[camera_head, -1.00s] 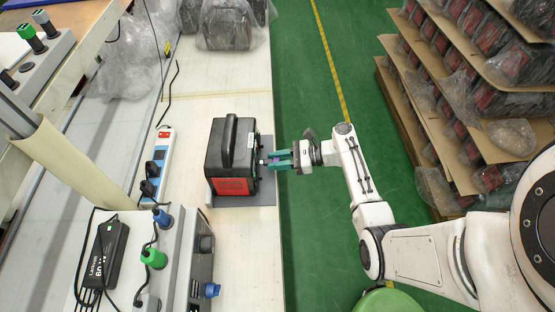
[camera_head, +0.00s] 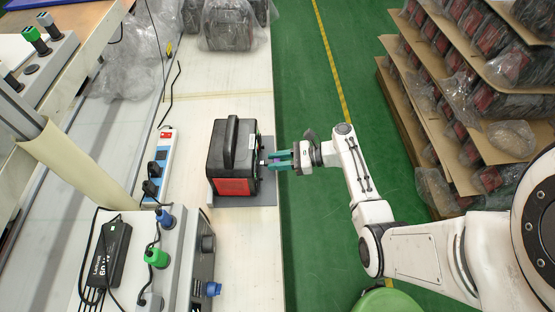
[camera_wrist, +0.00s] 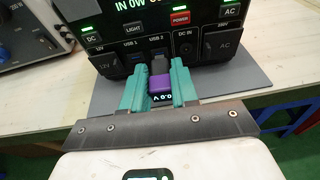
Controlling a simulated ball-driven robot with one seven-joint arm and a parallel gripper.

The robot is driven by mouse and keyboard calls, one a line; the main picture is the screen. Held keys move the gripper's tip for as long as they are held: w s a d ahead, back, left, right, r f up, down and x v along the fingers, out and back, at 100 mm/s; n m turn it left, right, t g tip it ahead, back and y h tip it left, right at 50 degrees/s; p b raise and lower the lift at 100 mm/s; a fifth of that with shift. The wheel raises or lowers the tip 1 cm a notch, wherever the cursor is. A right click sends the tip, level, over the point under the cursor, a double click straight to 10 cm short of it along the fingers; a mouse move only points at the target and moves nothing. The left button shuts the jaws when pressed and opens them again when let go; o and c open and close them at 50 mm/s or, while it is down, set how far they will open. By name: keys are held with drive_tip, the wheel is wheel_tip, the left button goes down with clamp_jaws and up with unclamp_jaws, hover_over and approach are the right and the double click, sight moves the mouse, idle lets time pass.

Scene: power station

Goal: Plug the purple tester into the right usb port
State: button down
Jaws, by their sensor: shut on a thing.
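The black power station (camera_head: 232,148) stands on a grey mat on the bench. Its front panel (camera_wrist: 190,42) fills the top of the wrist view, with labels USB 1 and USB 2 near the middle. My gripper (camera_wrist: 160,88) is shut on the purple tester (camera_wrist: 160,83), a teal finger on each side. The tester is in front of the panel, below the USB 2 label, and its small display reads about 0.0 V. In the head view my gripper (camera_head: 271,160) is at the station's right side.
A power strip (camera_head: 157,168) lies left of the station. A grey instrument box (camera_head: 201,260) with plugs stands nearer. Wrapped units (camera_head: 228,24) sit at the far end. The grey mat (camera_wrist: 245,88) is clear beside my gripper.

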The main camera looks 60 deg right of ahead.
drive_tip(key=shift+w+a, duration=0.4)
drive_tip(key=shift+w, duration=0.25)
idle(1.2)
drive_tip(key=c, duration=0.8)
unclamp_jaws()
drive_tip(key=v, duration=1)
drive_tip(key=shift+s+d+r, duration=0.15)
drive_tip(key=shift+s+d, duration=0.05)
drive_tip(key=shift+s, duration=0.15)
drive_tip(key=shift+a+b, duration=0.1)
drive_tip(key=shift+b, duration=0.2)
